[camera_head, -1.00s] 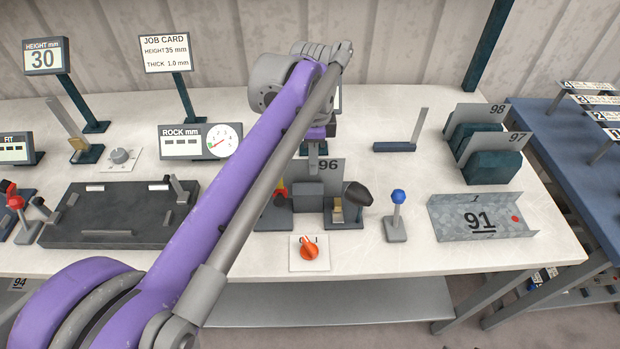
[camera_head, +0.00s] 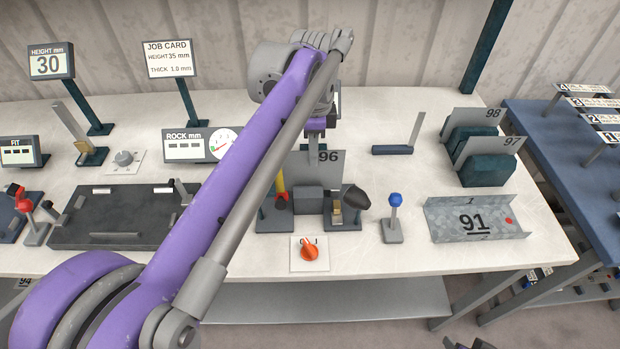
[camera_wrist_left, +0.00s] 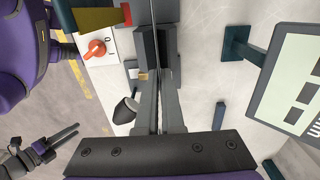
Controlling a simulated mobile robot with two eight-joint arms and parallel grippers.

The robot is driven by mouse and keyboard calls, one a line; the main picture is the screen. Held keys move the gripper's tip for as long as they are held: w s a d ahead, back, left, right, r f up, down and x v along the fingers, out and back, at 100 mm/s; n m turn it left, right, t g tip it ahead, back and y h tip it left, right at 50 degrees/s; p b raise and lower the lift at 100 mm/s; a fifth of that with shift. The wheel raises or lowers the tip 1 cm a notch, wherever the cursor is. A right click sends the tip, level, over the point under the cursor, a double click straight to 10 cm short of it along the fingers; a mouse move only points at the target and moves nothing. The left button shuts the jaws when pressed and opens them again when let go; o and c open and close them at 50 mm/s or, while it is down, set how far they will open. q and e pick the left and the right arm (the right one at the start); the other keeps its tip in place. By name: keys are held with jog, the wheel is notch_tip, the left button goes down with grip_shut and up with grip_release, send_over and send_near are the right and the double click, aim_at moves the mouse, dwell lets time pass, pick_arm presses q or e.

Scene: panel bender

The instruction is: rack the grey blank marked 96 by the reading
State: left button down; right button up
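The grey blank marked 96 (camera_head: 328,166) stands upright behind a grey block in a small fixture (camera_head: 308,197). My left gripper (camera_head: 313,162) reaches down onto its upper part. In the left wrist view the blank shows edge-on as a thin line (camera_wrist_left: 154,12) running between the gripper's close-set fingers (camera_wrist_left: 159,105), which look shut on it. The height display (camera_head: 46,64) reads 30 mm; the job card (camera_head: 168,57) says height 35 mm, thick 1.0 mm. The rock display (camera_head: 184,147) shows dashes. My right gripper (camera_wrist_left: 72,132) shows in the left wrist view, fingers slightly apart and empty.
Blanks 98 (camera_head: 478,116) and 97 (camera_head: 497,147) stand in dark green holders at the right. A bent panel marked 91 (camera_head: 478,221) lies in front of them. A blue table (camera_head: 545,135) with numbered signs is far right. A blue-knobbed lever (camera_head: 395,205) and orange switch (camera_head: 309,253) are near the fixture.

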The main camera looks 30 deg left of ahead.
pick_arm(q)
jog(key=shift+w+r+p, duration=0.1)
jog(key=shift+r+p, duration=2)
jog(key=shift+r, duration=1.4)
pick_arm(e)
notch_tip(320, 180, up, 6)
jog(key=w, duration=0.2)
jog(key=shift+f, duration=0.1)
